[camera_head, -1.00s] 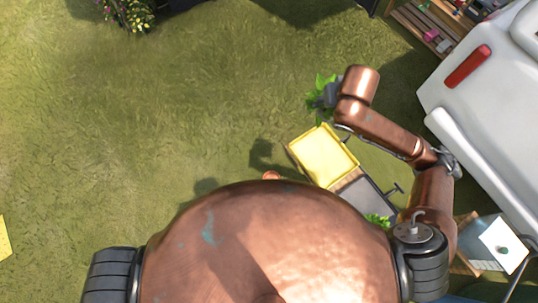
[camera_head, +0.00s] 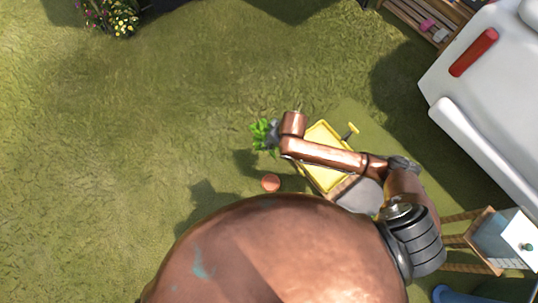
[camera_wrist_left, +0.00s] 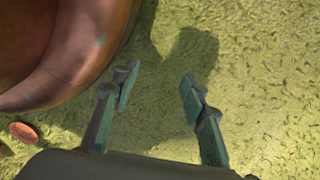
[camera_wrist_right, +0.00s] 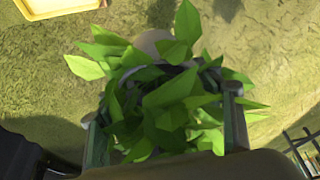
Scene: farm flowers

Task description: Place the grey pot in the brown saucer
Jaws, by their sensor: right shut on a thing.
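The brown saucer (camera_head: 271,183) lies on the grass just beyond my body in the head view. It also shows at the lower left of the left wrist view (camera_wrist_left: 25,132), empty. My right gripper (camera_head: 272,134) is shut on the grey pot, whose leafy green plant (camera_head: 259,132) shows beyond the saucer. In the right wrist view the leaves (camera_wrist_right: 160,105) fill the space between the fingers and hide most of the pot. My left gripper (camera_wrist_left: 158,80) is open and empty over grass; it is outside the head view.
A yellow tray (camera_head: 325,139) lies under my right forearm, beside a grey surface (camera_head: 359,194). A white vehicle (camera_head: 485,100) stands at the right. A small wooden stand (camera_head: 487,222) is at the lower right. Grass on the left is open.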

